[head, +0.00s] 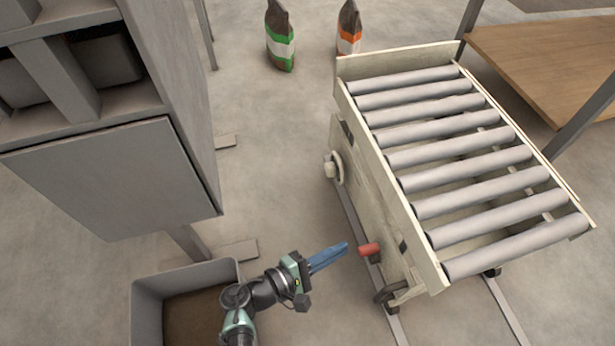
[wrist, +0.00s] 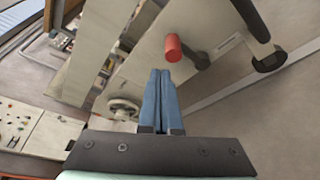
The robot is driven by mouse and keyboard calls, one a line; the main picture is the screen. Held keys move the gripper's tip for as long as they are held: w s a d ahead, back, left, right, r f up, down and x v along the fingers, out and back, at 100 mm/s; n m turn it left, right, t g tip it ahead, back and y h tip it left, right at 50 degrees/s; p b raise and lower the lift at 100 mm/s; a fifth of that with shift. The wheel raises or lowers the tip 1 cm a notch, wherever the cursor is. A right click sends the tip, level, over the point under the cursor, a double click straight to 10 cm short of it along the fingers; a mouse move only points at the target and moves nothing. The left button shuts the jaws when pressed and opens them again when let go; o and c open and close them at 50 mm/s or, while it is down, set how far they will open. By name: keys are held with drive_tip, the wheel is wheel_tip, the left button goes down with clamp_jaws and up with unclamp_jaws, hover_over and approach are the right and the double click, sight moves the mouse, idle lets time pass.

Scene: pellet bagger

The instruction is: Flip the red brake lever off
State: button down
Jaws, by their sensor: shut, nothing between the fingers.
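The red brake lever (head: 369,249) sticks out from the lower side of the cream roller cart (head: 384,218), near its front wheel. In the wrist view the red lever (wrist: 173,48) is just beyond my fingertips. My gripper (head: 345,247) has blue fingers that are shut and empty. It points right, toward the lever's end, and a small gap seems to lie between them. In the wrist view my gripper (wrist: 160,72) shows both fingers pressed together. I cannot tell exactly how far the tips are from the lever.
The cart stands on floor rails (head: 397,325) and has a white handwheel (head: 335,168) on its side. A grey bin (head: 147,302) is at lower left, under a grey machine (head: 120,175). A green-banded bag (head: 280,40) and an orange-banded bag (head: 349,30) stand behind. Open floor lies between machine and cart.

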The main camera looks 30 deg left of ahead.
drive_tip(key=p+v, duration=0.2)
drive_tip(key=v, duration=0.7)
